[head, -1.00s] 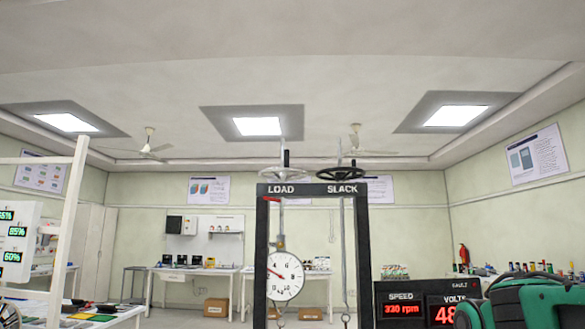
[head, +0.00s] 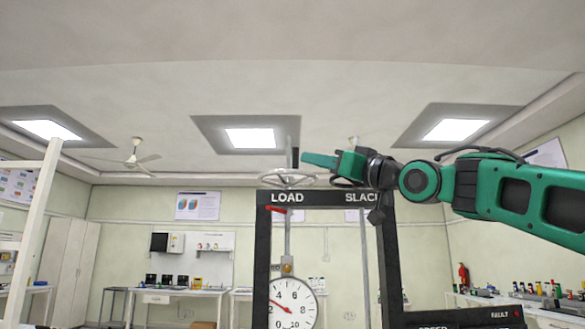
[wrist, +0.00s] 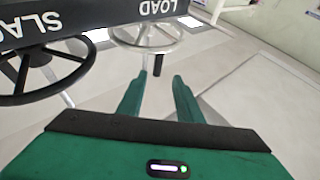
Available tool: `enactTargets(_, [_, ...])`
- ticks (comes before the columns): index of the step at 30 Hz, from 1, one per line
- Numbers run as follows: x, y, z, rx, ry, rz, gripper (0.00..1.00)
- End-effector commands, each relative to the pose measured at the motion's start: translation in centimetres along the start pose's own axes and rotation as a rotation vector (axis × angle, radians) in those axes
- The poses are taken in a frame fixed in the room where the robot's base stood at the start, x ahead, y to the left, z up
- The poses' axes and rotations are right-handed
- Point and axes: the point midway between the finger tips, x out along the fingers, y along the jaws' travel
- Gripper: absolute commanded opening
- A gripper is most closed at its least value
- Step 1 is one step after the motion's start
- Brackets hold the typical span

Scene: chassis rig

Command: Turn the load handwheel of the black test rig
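The black test rig (head: 263,240) stands in front of me with LOAD and SLACK lettered on its top beam. The load handwheel (head: 280,181) is a pale metal wheel above LOAD, with an upright dark handle (head: 295,157) at its rim. In the wrist view the wheel (wrist: 125,31) lies beyond my fingers, and its handle (wrist: 157,66) shows just past and between the fingertips. My gripper (wrist: 159,80) is open, its two green fingers apart with nothing gripped. In the head view my gripper (head: 306,159) reaches in from the right, close to the handle; contact cannot be told.
The black slack handwheel (wrist: 88,70) sits beside the load wheel, left of my fingers in the wrist view; my gripper mostly hides it in the head view. A round dial gauge (head: 293,305) hangs inside the rig. Benches stand along the back wall.

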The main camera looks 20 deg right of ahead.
Motion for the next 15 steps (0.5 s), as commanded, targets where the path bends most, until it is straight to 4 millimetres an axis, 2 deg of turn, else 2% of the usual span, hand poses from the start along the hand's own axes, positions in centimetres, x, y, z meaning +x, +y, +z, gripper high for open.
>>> enactTargets(15, [8.1,0.8,0.2,-0.002,-0.005,0.010,0.33])
